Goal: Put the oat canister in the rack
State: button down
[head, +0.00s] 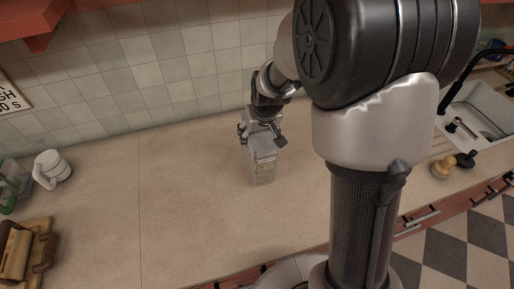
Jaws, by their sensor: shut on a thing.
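My gripper (262,135) points down over the middle of the counter and is shut on the upper part of the oat canister (263,170). The canister is a clear, upright container with a pale label and pale contents low down. Its lid is largely hidden by the gripper. I cannot tell whether its base touches the counter. No rack can be made out with certainty; a red shelf edge (36,28) shows at the top left, mostly out of view.
A white mug (51,168), a green-edged clear container (12,187) and a brown wooden object (26,250) stand at the left. Wooden and black knobbed items (444,167) and a sink (480,112) are at the right. The counter (185,190) left of the canister is clear.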

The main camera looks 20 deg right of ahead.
notch_tip(320, 180, down, 6)
jog(key=b, duration=0.1)
dwell(0.4)
jog(key=shift+f, duration=0.15)
jog(key=shift+c, duration=2)
grip_release()
